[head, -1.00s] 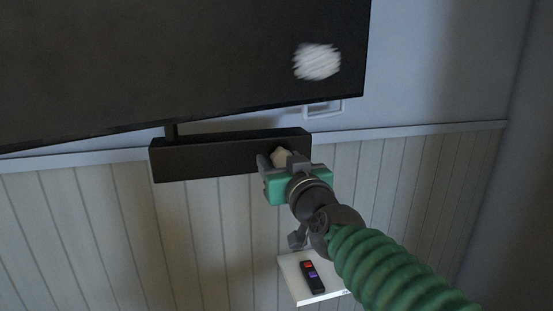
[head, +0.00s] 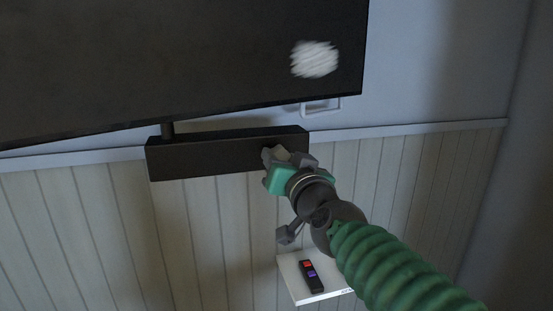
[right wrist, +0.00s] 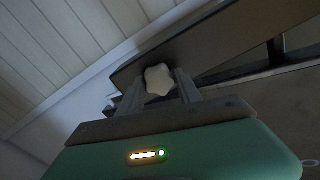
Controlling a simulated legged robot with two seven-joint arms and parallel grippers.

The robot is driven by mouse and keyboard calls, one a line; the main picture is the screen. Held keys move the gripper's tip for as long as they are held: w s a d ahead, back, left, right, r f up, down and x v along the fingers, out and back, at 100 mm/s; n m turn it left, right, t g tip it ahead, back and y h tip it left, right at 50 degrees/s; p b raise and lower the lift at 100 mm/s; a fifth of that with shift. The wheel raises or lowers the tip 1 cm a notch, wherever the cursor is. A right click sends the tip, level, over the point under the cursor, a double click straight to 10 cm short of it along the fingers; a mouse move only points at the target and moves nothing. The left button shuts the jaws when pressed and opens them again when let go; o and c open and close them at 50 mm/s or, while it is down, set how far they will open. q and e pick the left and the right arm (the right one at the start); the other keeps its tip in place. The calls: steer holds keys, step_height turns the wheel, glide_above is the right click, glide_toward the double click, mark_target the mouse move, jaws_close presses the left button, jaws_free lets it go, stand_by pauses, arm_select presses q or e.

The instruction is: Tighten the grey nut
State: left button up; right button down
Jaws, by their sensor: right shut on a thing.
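The grey nut (right wrist: 158,80) is a pale, star-shaped knob at the front of the black box (head: 215,155). In the right wrist view it sits between the two grey fingers of my right gripper (right wrist: 157,92), which is shut on it. In the head view my right gripper (head: 274,158) is at the right end of the box, turned at an angle, and hides the nut. My left gripper is in neither view.
A large dark screen (head: 180,60) with a white patch hangs above the box. A white handle-like bracket (head: 322,107) is on the wall behind. Below, a white shelf (head: 293,272) holds a black remote (head: 311,277). The panelled wall left of the arm is clear.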

steer(key=m, duration=0.3)
steer(key=shift+f, duration=0.35)
steer(key=c, duration=1.2)
jaws_free()
steer(key=shift+m, duration=0.6)
steer(key=shift+o, duration=1.4)
steer(key=shift+d, duration=0.25)
steer(key=shift+w, duration=0.1)
steer(key=shift+d, duration=0.1)
steer(key=shift+s+a+r+p, duration=0.2)
steer(key=shift+a+r+p, duration=0.15)
steer(key=shift+a+p, duration=0.2)
